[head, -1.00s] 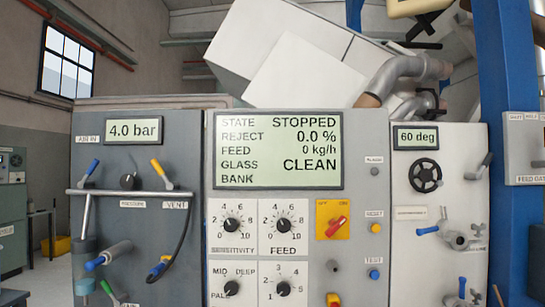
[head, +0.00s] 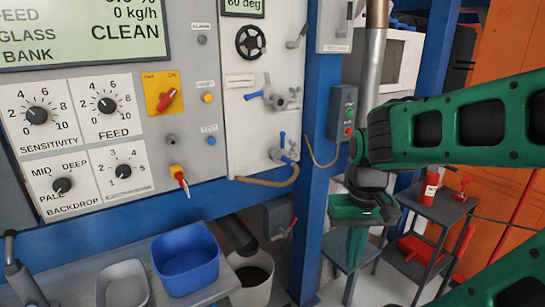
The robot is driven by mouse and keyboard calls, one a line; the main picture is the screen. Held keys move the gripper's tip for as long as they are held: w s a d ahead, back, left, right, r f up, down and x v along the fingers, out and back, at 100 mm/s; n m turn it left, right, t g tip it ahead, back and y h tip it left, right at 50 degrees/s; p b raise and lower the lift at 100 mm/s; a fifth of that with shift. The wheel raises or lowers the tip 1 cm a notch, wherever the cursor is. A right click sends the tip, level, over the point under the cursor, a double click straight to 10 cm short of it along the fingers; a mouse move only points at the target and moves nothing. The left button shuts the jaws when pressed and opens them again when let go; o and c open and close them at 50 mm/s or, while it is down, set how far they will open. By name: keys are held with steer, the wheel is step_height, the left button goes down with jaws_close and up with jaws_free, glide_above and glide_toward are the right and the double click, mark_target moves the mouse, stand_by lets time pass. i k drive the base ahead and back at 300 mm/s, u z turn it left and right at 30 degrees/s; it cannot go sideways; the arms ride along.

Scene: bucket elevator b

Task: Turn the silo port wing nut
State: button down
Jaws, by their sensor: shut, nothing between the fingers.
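I cannot single out the silo port wing nut for certain. The white panel (head: 237,110) left of the blue post carries an upper grey fitting with a blue lever (head: 275,97) and small grey parts on its right side. Below it is a second fitting with a blue lever (head: 284,152), and a tan hose runs from it. My green arm reaches in from the right. My gripper (head: 362,208) hangs at its wrist in front of the blue post's right side, apart from both fittings. It is shut and empty; its fingertips are hard to make out.
The blue post (head: 316,150) stands between the panel and my gripper. A grey control box (head: 342,113) is on its right. Below the panel are a blue bin (head: 185,258), a grey tray (head: 123,284) and a white bucket (head: 252,280). A grey cart (head: 437,205) stands behind my arm.

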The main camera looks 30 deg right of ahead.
mark_target(293, 144)
steer(key=k, duration=1.3)
steer(key=z, duration=0.4)
steer(key=i, duration=1.65)
steer(key=u, duration=0.35)
